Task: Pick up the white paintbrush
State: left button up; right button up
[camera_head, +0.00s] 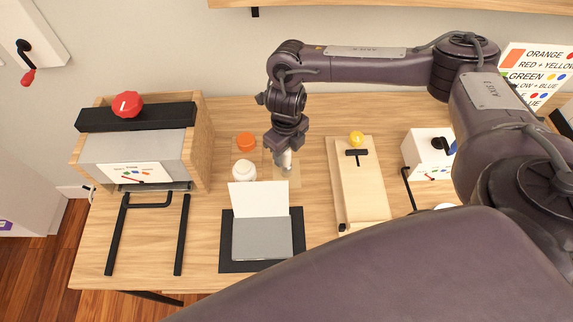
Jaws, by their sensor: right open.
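My right gripper (284,160) points down over the desk, at the right of a white jar and above a small tan pad (290,180). Its jaws are open. A small pale, upright shape shows at its tips; I cannot tell if this is the white paintbrush or part of the fingers. No paintbrush is clearly visible elsewhere. My left gripper is not in view.
The wooden desk (235,108) holds a white jar (243,170), an orange lid (246,142), a grey-and-white folder (262,238), a wooden board with a yellow knob (362,190), a white crank box (425,155) and a press (140,150) at left. My arm covers the lower right.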

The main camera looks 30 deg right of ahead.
jog(key=shift+c, duration=2.4)
grip_shut()
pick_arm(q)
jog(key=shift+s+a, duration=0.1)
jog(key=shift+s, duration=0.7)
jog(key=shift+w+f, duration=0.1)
pick_arm(e)
jog(key=shift+r, duration=0.15)
